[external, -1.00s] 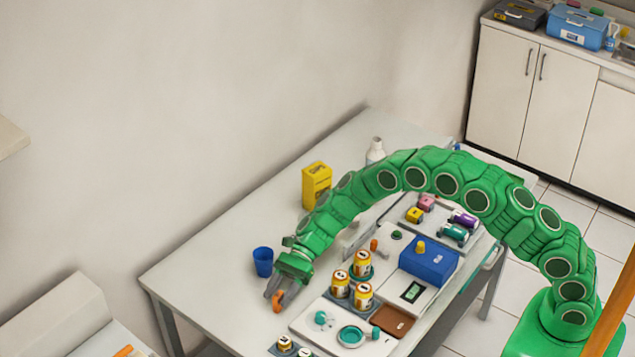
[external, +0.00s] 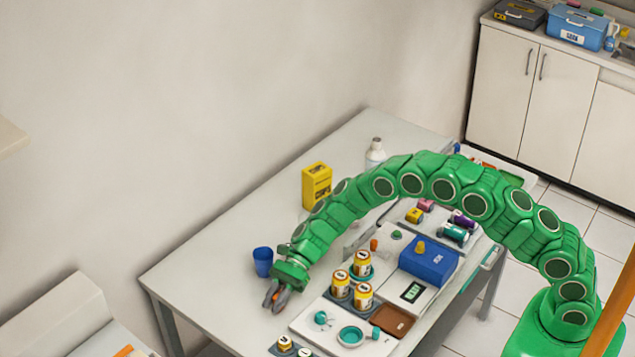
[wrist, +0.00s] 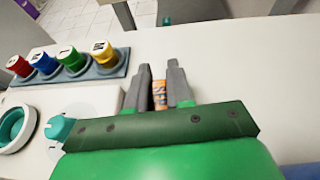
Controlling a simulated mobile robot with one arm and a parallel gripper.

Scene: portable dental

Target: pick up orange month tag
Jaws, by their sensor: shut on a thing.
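The orange month tag (wrist: 159,95) shows in the wrist view as a small orange piece with dark marks, upright between my two grey fingers. My gripper (wrist: 160,88) is shut on it, with a finger on each side. In the external view my gripper (external: 275,299) is low over the near left part of the table, just in front of the blue cup. Only a speck of orange shows between the fingers there. I cannot tell whether the tag touches the table.
The blue cup (external: 263,261) stands close behind my gripper. Yellow-and-white jars (external: 341,283) and a teal dish (external: 351,336) are to the right. The table's left part is clear.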

